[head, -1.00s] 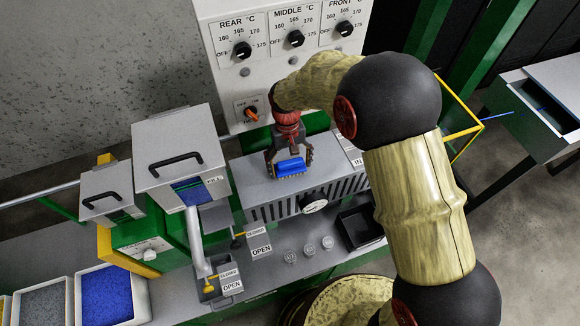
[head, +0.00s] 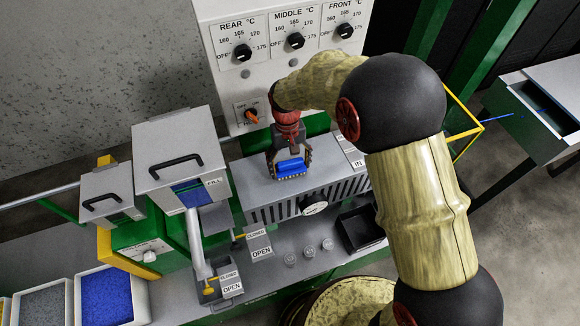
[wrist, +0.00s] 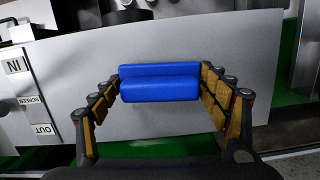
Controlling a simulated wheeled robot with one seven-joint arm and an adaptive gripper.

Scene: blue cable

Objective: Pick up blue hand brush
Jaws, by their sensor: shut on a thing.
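The blue hand brush (head: 291,166) is between the fingers of my gripper (head: 291,168), over the top of the grey slotted machine housing. In the wrist view the brush (wrist: 160,83) lies level across the gap, and the fingertips of my gripper (wrist: 162,88) press on both its ends. My gripper is shut on it.
A control panel (head: 290,75) with knobs stands behind. Hoppers (head: 178,155) stand to the left.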

